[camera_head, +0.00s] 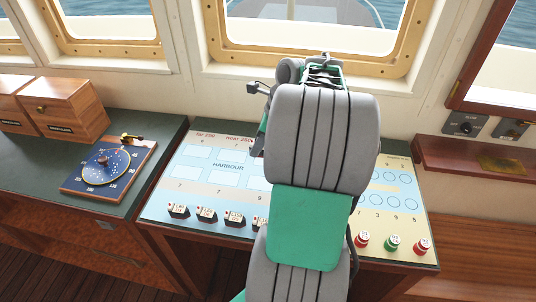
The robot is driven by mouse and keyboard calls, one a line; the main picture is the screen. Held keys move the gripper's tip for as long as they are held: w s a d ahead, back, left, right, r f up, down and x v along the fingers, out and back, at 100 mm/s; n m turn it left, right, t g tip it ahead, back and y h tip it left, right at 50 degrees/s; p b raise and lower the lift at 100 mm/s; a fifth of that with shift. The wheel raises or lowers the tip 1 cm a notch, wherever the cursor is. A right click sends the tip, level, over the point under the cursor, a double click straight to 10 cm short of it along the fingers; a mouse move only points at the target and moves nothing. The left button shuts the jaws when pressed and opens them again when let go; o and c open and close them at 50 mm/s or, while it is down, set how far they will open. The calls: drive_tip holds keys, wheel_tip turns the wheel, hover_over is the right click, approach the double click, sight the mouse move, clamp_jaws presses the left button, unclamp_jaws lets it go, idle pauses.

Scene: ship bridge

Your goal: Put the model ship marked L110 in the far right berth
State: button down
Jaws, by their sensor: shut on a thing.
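The chart board (155,205) marked HARBOUR lies on the console, with pale rectangular berths in two rows on its left part. Several small dark model ships with white tops stand along its front edge, one at the left end (178,210) and others to its right; their markings are too small to read surely. My gripper (258,147) shows only as a dark edge left of my grey arm, above the far part of the board. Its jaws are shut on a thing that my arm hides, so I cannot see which. My arm also covers the right berths.
Red and green round pieces (392,242) stand on the board's right front, before blue circles. A blue dial panel (109,166) with a brass lever lies to the left, near wooden boxes (62,107). A wooden shelf (470,163) is at the right.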

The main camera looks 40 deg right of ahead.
drive_tip(key=w+d+f, duration=0.1)
drive_tip(key=d+f, duration=0.1)
drive_tip(key=w+d+f, duration=0.1)
drive_tip(key=d+f, duration=0.1)
drive_tip(key=w+d+f, duration=0.1)
drive_tip(key=d+f, duration=0.1)
drive_tip(key=shift+w+d+f, duration=0.1)
drive_tip(key=shift+d+f, duration=0.15)
drive_tip(key=shift+f, duration=0.05)
drive_tip(key=shift+d+f, duration=0.1)
drive_tip(key=shift+f, duration=1.65)
drive_tip(key=c, duration=1.1)
unclamp_jaws()
drive_tip(key=shift+f+p, duration=0.1)
drive_tip(key=shift+p, duration=0.2)
drive_tip(key=shift+c, duration=0.2)
